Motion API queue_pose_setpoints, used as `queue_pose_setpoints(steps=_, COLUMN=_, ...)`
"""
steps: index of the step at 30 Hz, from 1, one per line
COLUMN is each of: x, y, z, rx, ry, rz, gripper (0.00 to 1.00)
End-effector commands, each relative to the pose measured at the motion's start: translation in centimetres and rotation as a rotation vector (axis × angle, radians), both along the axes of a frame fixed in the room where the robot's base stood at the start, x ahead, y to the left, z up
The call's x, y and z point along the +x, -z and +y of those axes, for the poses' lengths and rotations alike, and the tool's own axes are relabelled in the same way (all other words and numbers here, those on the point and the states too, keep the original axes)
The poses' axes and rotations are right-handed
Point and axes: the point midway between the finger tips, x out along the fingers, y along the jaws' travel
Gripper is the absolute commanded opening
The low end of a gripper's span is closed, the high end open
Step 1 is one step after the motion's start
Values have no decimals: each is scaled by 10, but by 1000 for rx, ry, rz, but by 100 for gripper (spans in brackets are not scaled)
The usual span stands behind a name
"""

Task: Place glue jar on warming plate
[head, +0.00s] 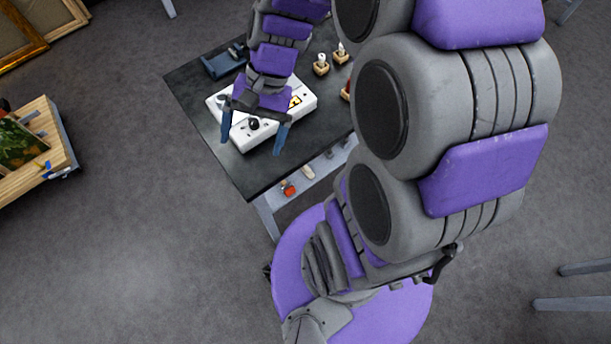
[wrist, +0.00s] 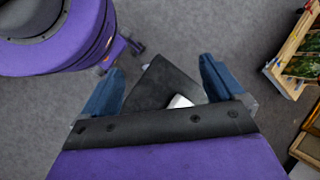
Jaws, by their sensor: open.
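A white box-like unit (head: 300,103) with a dark knob and a yellow label lies on the black table; it looks like the warming plate. Its corner also shows in the wrist view (wrist: 180,102). My gripper (head: 252,143) is over the unit's near left part, its blue fingers spread wide and empty. The wrist view shows the open fingers (wrist: 162,66) with the table corner between them. My wrist hides part of the unit. I cannot make out a glue jar for certain. Two small white-topped items (head: 321,65) (head: 341,53) in wooden holders stand behind the unit.
The black table (head: 193,88) has a blue-grey tool (head: 223,63) at its back left. A lower shelf holds a red item (head: 288,188) and a cream item (head: 308,172). A wooden stand with a painting (head: 20,145) is at far left. Grey floor between is clear.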

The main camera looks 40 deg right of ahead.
Motion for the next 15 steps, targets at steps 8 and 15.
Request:
queue_pose_setpoints(steps=8, x=-86, y=-8, z=1, rx=-218, ry=-408, rz=-121, gripper=95)
queue_pose_setpoints(steps=15, x=-129, y=-8, z=-18, rx=-343, ry=-637, rz=-185, gripper=95)
